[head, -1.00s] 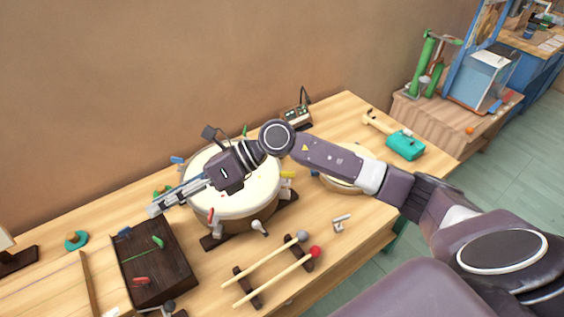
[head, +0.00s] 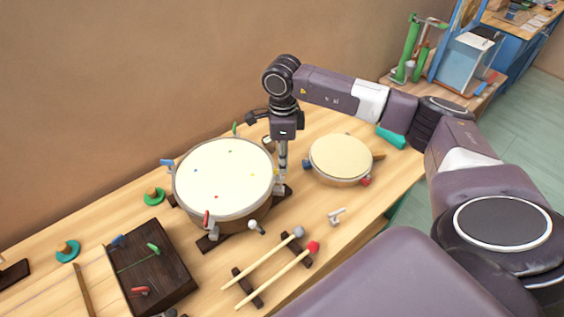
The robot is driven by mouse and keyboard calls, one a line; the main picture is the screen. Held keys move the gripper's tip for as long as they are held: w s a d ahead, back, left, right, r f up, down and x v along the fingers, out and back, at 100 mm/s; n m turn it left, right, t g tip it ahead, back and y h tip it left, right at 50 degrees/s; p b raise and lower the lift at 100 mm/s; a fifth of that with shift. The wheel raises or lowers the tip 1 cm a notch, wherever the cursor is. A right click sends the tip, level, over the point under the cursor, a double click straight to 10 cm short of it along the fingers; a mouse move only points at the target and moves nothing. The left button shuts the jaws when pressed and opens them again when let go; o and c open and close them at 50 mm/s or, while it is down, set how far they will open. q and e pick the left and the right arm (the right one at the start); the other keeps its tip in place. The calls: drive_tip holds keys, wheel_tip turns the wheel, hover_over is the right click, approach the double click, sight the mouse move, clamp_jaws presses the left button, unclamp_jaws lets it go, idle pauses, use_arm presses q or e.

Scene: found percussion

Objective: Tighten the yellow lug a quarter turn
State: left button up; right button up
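The large drum (head: 222,180) with a cream skin and coloured dots stands on dark feet on the wooden bench. Red (head: 207,218), blue (head: 167,163) and green (head: 235,129) lug handles stick out around its rim. My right gripper (head: 280,186) points straight down at the drum's right edge, where the yellow lug showed earlier. The fingers cover that place, and I cannot make out the yellow lug clearly now. The fingers look close together, but I cannot tell whether they hold it. My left gripper is not in view.
A smaller drum (head: 341,157) stands just right of the gripper. Two beaters (head: 264,275) lie on dark rests in front, near a small metal key (head: 337,216). A dark wooden box (head: 160,275) is at the left. The brown wall is behind the bench.

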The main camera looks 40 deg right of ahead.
drive_tip(key=shift+f, duration=1.2)
clamp_jaws()
drive_tip(key=m+b, duration=0.1)
drive_tip(key=m, duration=0.2)
drive_tip(key=shift+a+f+m+b, duration=0.1)
drive_tip(key=shift+m+b, duration=0.2)
drive_tip(key=shift+b, duration=0.05)
drive_tip(key=m+b, duration=0.2)
drive_tip(key=m, duration=0.3)
drive_tip(key=shift+m, duration=0.3)
drive_tip(key=m+b, duration=0.1)
drive_tip(key=m, duration=0.3)
drive_tip(key=shift+a, duration=0.15)
drive_tip(key=shift+w+r+m+b, duration=0.15)
drive_tip(key=shift+m+b, duration=0.3)
drive_tip(key=shift+m, duration=1.85)
